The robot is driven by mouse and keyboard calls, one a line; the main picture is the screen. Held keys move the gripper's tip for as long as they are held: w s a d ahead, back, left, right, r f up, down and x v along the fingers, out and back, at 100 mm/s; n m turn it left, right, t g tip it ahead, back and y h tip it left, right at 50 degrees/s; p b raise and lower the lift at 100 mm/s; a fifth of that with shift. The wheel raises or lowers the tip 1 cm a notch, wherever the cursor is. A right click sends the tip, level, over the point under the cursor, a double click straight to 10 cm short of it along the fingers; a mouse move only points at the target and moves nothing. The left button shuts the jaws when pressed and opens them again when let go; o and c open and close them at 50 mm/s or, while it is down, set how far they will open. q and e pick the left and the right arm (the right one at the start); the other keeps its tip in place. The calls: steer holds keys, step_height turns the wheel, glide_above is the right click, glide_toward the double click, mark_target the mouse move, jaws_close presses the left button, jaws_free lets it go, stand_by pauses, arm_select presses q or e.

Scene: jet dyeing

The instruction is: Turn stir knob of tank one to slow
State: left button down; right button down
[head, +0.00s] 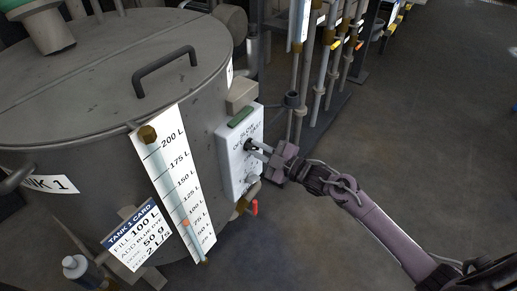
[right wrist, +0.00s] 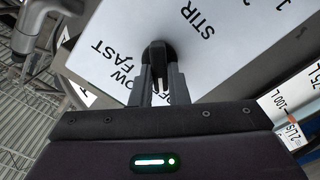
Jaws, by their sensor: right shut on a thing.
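The stir knob (head: 249,144) of tank one is a small dark knob on the white control panel (head: 229,165) on the tank's right side. My right gripper (head: 259,149) reaches it from the right, its fingers shut on it. In the right wrist view the black knob (right wrist: 159,49) stands between the fingertips (right wrist: 158,70), under the word STIR. FAST and part of SLOW show beside it; the OFF label is partly behind the fingers. I cannot tell which mark the knob points to. My left gripper is not in view.
The grey tank (head: 90,100) with a lid handle (head: 165,68) fills the left. A level gauge (head: 175,180), a task card (head: 137,238) and a red-handled valve (head: 253,207) are near the panel. Pipes (head: 318,75) stand behind. The floor (head: 430,130) at right is clear.

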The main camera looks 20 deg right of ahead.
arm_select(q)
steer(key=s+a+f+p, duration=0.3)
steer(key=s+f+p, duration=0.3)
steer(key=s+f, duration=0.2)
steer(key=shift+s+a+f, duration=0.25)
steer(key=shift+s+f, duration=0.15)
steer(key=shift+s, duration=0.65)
arm_select(e)
steer(key=shift+w+d+m, duration=0.1)
steer(key=shift+m, duration=2.3)
steer(key=shift+d+m, duration=0.1)
steer(key=shift+m, duration=2.3)
steer(key=c, duration=1.4)
jaws_free()
steer(key=shift+r, duration=0.1)
